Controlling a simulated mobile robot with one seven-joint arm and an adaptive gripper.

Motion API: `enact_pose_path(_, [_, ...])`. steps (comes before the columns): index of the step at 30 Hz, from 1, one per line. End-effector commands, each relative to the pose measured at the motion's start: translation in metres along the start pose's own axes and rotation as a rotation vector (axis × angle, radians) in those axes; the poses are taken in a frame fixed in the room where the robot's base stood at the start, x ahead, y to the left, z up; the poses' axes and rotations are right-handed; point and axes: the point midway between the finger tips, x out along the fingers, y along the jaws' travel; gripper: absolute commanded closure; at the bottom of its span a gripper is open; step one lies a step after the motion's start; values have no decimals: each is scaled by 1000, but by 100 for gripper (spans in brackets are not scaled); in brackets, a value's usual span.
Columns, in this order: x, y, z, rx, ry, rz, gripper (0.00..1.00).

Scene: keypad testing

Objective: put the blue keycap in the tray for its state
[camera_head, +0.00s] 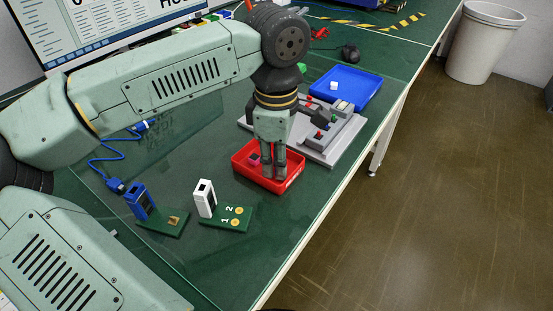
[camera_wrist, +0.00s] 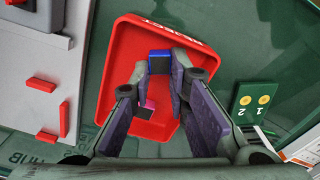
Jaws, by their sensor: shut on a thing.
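My gripper (camera_head: 273,174) points down over the red tray (camera_head: 240,170) and its fingertips are within the tray's outline. In the wrist view my gripper (camera_wrist: 159,72) is shut on the blue keycap (camera_wrist: 160,57), which sits between the fingertips. The red tray (camera_wrist: 122,75) lies beneath it, with white lettering on its rim that seems to read REJECT. I cannot tell whether the keycap touches the tray floor. The head view hides the keycap behind the fingers.
A pink keycap (camera_head: 253,159) lies in the red tray, close to my fingers. A grey test fixture (camera_head: 322,150) with red parts stands just behind the tray. Blue and white testers (camera_head: 205,198) with green boards (camera_head: 227,219) stand front left. The table's right edge is near.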

Motion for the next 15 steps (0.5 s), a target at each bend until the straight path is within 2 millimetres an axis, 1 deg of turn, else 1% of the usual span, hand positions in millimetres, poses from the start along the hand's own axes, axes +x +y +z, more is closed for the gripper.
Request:
enact_pose_path(1, [2, 0, 0, 0, 0, 0, 83])
enact_pose_path(5, [1, 0, 0, 0, 0, 0, 76])
enact_pose_path(12, [1, 0, 0, 0, 0, 0, 76])
enact_pose_path(15, [-3, 0, 0, 0, 0, 0, 76])
